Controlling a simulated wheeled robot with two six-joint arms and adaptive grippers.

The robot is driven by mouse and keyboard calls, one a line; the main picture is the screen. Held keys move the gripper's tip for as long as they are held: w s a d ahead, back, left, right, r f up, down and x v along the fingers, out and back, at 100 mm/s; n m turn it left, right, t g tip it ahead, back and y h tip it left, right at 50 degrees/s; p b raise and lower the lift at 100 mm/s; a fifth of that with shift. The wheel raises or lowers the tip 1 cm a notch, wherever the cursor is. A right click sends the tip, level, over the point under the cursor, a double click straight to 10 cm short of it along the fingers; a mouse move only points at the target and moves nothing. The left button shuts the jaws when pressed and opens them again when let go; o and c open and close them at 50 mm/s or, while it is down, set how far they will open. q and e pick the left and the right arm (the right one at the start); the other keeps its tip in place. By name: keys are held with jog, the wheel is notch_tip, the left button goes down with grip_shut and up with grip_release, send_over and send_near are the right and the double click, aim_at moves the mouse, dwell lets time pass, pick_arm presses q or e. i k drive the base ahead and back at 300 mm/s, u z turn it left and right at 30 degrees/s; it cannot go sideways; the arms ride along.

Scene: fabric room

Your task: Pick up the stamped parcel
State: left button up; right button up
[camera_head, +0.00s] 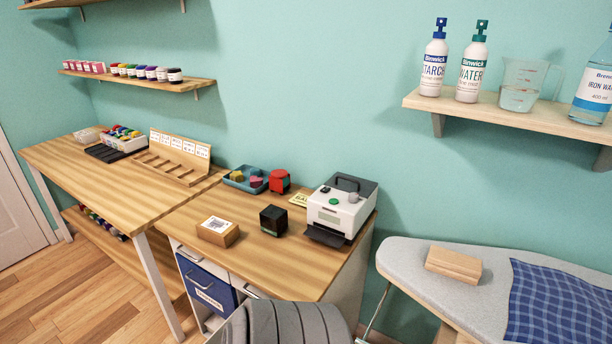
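A small brown cardboard parcel (217,238) lies on the wooden desk (262,270), near its front left edge. A white label with dark printed marks covers part of its top. The marks are too small to tell whether a stamp is among them. A black cube-shaped object (273,221) stands to the right of the parcel, apart from it. Neither of my grippers is in view.
A white and dark grey machine (340,208) stands on the desk's right side. A blue tray (245,179) and a red object (279,181) sit at the back. An ironing board (410,258) with a wooden block (454,265) is at right. The desk's front is clear.

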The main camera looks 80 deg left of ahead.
aim_at(218, 231)
jog(key=z, duration=0.2)
jog(key=k, duration=0.95)
jog(key=u, duration=1.5)
